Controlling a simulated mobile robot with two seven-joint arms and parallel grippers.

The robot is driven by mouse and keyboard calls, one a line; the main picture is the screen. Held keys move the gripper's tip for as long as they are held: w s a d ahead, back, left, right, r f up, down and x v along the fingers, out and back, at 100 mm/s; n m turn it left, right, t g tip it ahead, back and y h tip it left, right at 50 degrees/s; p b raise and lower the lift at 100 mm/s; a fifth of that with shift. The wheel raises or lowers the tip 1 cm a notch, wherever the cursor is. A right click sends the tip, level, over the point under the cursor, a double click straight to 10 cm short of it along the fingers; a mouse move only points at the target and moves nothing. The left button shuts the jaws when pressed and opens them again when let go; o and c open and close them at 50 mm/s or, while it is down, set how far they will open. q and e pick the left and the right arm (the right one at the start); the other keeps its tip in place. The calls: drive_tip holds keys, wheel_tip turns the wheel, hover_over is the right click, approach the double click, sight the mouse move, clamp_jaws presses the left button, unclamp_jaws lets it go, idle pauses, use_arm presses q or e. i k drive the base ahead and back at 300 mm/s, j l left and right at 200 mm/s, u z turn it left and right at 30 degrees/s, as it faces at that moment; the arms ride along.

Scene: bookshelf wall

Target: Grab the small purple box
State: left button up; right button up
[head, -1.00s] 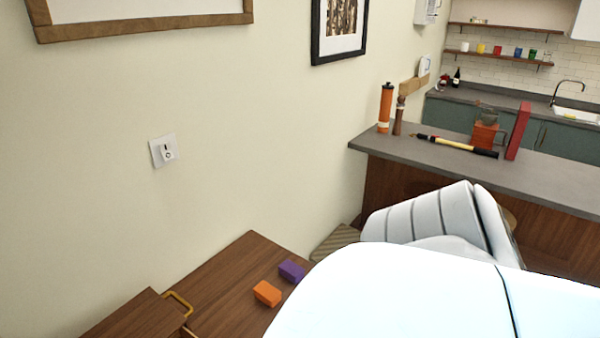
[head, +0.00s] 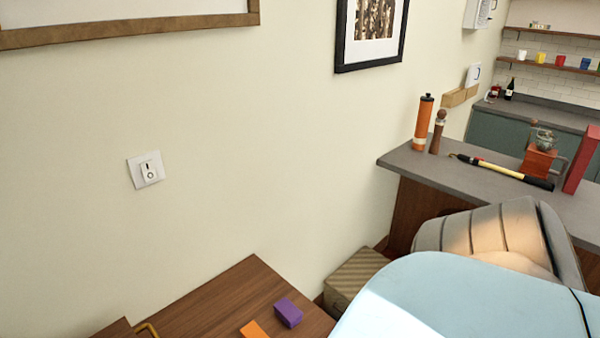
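The small purple box (head: 288,313) lies on the wooden cabinet top (head: 215,299) at the bottom middle of the head view. An orange box (head: 254,330) lies just to its left and nearer, cut off by the bottom edge of the picture. The two boxes are apart. Neither of my grippers is in view.
A large pale rounded shape (head: 430,295) fills the lower right and hides what lies behind it. A striped box (head: 352,279) stands between the cabinet and the grey counter (head: 480,182). The counter holds an orange grinder (head: 423,124) and other items. The wall is at left.

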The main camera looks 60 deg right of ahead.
sight(288, 312)
drive_tip(key=k+l, duration=0.1)
drive_tip(key=l, duration=1.35)
drive_tip(key=k+l, duration=0.15)
drive_tip(key=l, duration=0.55)
